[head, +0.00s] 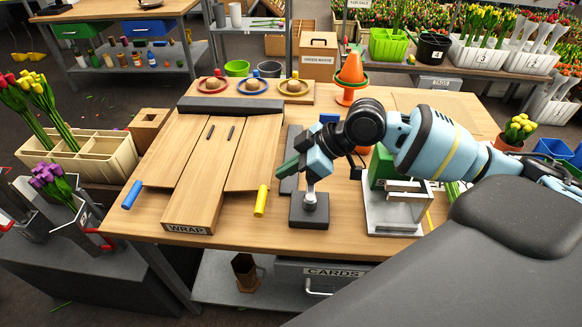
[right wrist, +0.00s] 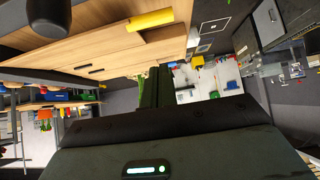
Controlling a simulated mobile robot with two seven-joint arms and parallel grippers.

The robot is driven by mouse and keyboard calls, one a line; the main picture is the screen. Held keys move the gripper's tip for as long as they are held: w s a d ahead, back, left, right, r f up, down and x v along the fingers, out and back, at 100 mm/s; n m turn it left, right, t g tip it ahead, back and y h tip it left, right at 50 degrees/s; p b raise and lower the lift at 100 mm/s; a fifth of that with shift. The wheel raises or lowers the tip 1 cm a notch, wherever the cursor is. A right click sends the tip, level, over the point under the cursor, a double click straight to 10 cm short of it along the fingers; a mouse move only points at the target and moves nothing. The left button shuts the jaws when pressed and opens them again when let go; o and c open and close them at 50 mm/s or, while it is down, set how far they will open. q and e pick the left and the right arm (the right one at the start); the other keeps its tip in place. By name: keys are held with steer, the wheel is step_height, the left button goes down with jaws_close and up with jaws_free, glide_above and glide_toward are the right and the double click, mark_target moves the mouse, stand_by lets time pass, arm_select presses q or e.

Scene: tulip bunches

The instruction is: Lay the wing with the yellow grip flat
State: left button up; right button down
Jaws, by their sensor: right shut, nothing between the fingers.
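The wrapping board (head: 196,190), marked WRAP, lies on the table with a wooden wing on each side. The right wing (head: 256,150) has the yellow grip (head: 260,201) at its near outer corner. This wing looks flat, level with the opposite one; a slight tilt would be hard to see. The yellow grip also shows in the right wrist view (right wrist: 150,19). The left wing (head: 171,150) has a blue grip (head: 132,195). My right gripper (head: 287,167) is shut and empty, to the right of the wing and apart from the yellow grip. My left gripper is out of view.
A grey and green device (head: 392,205) is further right. A divided tray (head: 85,157) stands left.

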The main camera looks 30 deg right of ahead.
steer(key=shift+w+a+f, duration=0.45)
steer(key=shift+a+f, duration=0.2)
steer(key=shift+f, duration=0.8)
steer(key=shift+w+a+f, duration=0.5)
steer(key=shift+a+f, duration=0.2)
steer(key=shift+f, duration=0.7)
steer(key=shift+w+a+f, duration=0.45)
steer(key=shift+a+f, duration=0.2)
steer(key=shift+f, duration=0.8)
